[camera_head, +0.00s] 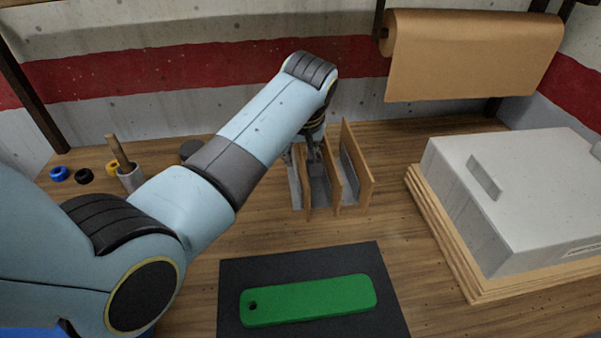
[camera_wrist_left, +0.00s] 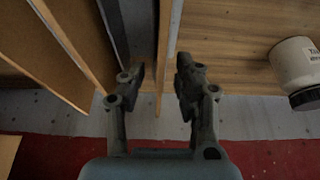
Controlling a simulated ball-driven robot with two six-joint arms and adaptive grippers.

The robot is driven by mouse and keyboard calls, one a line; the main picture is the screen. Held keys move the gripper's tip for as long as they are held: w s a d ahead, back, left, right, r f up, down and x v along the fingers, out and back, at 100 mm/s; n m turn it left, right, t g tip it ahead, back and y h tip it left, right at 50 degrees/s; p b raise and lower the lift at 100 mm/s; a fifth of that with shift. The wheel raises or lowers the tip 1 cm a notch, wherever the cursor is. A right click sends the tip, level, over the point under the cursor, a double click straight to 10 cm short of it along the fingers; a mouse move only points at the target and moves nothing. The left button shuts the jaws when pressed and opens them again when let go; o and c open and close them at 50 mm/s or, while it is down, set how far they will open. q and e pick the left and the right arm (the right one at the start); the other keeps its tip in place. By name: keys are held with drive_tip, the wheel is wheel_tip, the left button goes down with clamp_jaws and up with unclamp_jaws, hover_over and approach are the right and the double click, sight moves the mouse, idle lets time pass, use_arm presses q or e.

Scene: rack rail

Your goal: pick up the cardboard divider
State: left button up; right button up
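Several thin tan cardboard-coloured dividers stand upright, spaced apart, with grey pieces between them in the head view; the rightmost panel (camera_head: 358,165) is the tallest in the picture. My left gripper (camera_head: 311,155) is over the left part of this row, and its fingers are partly hidden there. In the left wrist view my left gripper (camera_wrist_left: 160,72) is open. The edge of one cardboard divider (camera_wrist_left: 168,45) runs between its two fingers, with a gap showing on each side. Other dividers (camera_wrist_left: 65,45) stand to the left. My right gripper is not in view.
A green bar (camera_head: 310,299) lies on a dark mat (camera_head: 232,317) in front. A grey case (camera_head: 520,190) sits on a wooden board (camera_head: 450,255) at the right. A brown paper roll (camera_head: 470,55) hangs behind. A white jar (camera_wrist_left: 292,65) is right of the fingers.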

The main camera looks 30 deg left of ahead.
use_arm(q)
clamp_jaws()
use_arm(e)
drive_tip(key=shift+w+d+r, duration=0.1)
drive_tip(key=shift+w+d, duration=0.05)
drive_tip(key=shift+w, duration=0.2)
use_arm(q)
drive_tip(key=shift+r, duration=0.1)
wheel_tip(320, 180, up, 10)
drive_tip(key=shift+b, duration=0.3)
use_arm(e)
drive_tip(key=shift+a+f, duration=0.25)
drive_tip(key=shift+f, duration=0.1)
use_arm(q)
drive_tip(key=shift+r+p, duration=0.45)
drive_tip(key=shift+p, duration=0.55)
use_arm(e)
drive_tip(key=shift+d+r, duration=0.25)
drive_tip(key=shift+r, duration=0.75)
